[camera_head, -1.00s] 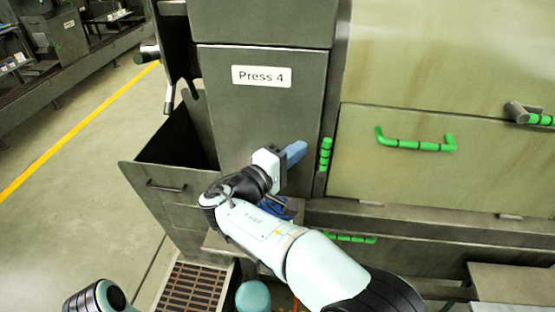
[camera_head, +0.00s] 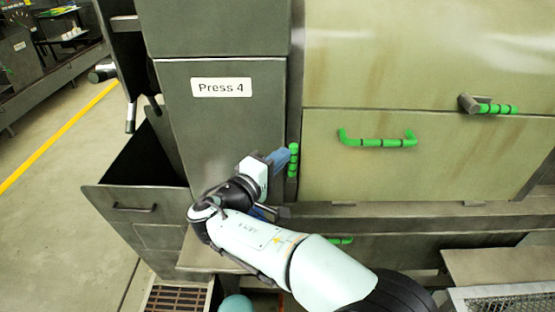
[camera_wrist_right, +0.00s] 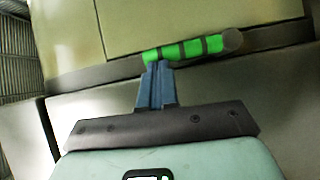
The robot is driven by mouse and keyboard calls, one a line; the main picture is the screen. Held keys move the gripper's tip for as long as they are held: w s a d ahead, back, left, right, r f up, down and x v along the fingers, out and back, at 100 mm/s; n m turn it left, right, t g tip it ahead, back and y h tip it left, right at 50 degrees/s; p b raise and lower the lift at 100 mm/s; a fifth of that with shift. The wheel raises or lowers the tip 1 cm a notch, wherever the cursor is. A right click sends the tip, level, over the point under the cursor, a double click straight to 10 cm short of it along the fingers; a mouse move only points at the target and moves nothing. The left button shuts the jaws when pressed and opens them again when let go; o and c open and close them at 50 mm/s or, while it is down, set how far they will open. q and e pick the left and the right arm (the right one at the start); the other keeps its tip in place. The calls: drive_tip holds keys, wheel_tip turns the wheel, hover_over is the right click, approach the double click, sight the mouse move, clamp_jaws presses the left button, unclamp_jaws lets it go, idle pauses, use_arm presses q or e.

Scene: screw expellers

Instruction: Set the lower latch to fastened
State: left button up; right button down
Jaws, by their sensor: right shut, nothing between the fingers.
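A latch with a green, dark-banded grip (camera_head: 293,160) stands upright at the left edge of the pale panel, beside the Press 4 column. In the right wrist view its green grip (camera_wrist_right: 190,48) runs crosswise, with a grey knob at its right end. My right gripper (camera_head: 283,158) is shut and empty, its blue fingers pointing at this grip. In the wrist view the fingertips (camera_wrist_right: 158,67) overlap the grip's left end; I cannot tell whether they touch. Another green-gripped latch (camera_head: 487,106) lies level at the seam farther right. My left gripper is out of view.
A green bow handle (camera_head: 378,141) sticks out from the pale panel (camera_head: 430,175). A ledge (camera_head: 400,222) runs below the panel. An open grey bin (camera_head: 130,205) stands at left. The Press 4 column (camera_head: 220,135) is flat and clear above my arm.

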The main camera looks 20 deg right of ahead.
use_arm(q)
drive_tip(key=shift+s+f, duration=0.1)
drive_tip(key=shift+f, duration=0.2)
use_arm(e)
drive_tip(key=shift+d+m, duration=0.25)
drive_tip(key=shift+m, duration=0.05)
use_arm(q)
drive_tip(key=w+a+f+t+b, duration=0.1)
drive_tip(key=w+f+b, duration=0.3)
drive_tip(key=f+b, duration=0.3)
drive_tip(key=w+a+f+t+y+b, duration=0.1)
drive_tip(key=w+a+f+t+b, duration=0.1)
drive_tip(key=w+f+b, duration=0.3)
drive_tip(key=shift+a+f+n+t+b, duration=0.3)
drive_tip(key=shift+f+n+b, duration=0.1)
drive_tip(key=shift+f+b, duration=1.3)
use_arm(e)
drive_tip(key=s+d+f+m+y, duration=0.3)
drive_tip(key=d+f+m+y, duration=0.2)
drive_tip(key=d+m+y, duration=0.5)
drive_tip(key=shift+d+f+m+g+y, duration=0.2)
drive_tip(key=shift+d+m+g+y, duration=0.1)
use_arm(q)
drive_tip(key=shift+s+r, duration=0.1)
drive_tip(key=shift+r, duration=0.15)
use_arm(e)
drive_tip(key=shift+s, duration=0.1)
